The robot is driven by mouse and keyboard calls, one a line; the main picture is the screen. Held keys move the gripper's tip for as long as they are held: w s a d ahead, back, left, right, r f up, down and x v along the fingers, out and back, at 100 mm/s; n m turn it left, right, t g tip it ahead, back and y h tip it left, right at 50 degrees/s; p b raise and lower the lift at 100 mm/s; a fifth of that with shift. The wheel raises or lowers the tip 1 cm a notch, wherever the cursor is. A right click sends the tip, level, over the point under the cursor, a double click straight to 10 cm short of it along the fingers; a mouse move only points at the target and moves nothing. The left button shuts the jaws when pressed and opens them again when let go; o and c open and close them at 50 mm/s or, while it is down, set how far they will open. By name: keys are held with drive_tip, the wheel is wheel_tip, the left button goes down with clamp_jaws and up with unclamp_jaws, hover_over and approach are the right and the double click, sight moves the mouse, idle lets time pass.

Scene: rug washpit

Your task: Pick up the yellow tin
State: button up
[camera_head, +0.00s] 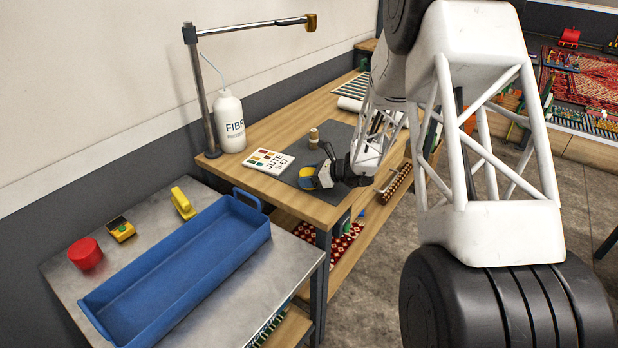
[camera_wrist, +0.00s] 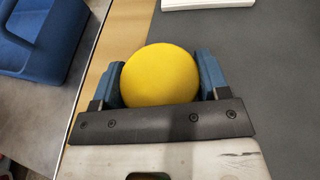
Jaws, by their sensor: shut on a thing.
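The yellow tin (camera_wrist: 160,75) shows its round, plain yellow top in the wrist view. It sits between the two blue fingers of my gripper (camera_wrist: 162,70), which are shut on it from both sides. In the head view my gripper (camera_head: 316,178) is low over the near edge of the dark grey mat (camera_head: 338,135) on the wooden bench.
A blue tray (camera_head: 185,270) stands on the metal table at the left, with a red cylinder (camera_head: 85,254) beside it. A JUTE card (camera_head: 269,162), a thread spool (camera_head: 313,138) and a white FIBR bottle (camera_head: 229,122) stand near my gripper. A lamp post (camera_head: 203,100) rises behind.

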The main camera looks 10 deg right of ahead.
sight(309, 173)
drive_tip(key=shift+r, duration=0.15)
drive_tip(key=shift+r, duration=0.85)
drive_tip(key=shift+s+r, duration=0.3)
drive_tip(key=shift+r, duration=0.5)
drive_tip(key=s, duration=0.5)
drive_tip(key=s+r, duration=0.1)
drive_tip(key=s, duration=0.9)
drive_tip(key=shift+s+d+r, duration=0.2)
drive_tip(key=shift+d, duration=0.1)
